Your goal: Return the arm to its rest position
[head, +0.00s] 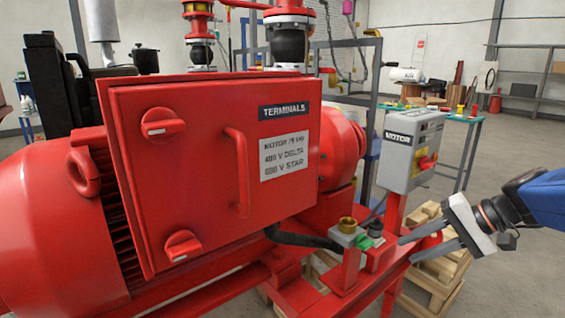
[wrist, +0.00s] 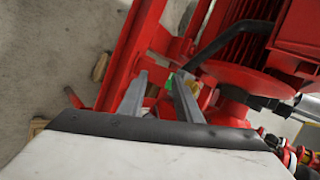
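My gripper (head: 404,248) reaches in from the right of the head view, with my blue arm behind it. Its two grey fingers point left and stand apart, with nothing visibly held between them. The fingertips are near the small button station (head: 346,239), which has a brass-coloured top and a green part, on the red skid frame. In the wrist view, the open fingers of my gripper (wrist: 158,76) point toward the red frame, and a green part (wrist: 169,82) shows beyond them.
A large red motor with a closed terminal box (head: 220,165) fills the left and middle. A grey MOTOR control box (head: 412,148) with a red and yellow switch stands above my gripper. Wooden pallets (head: 440,280) lie below. Open concrete floor (head: 515,285) is at the right.

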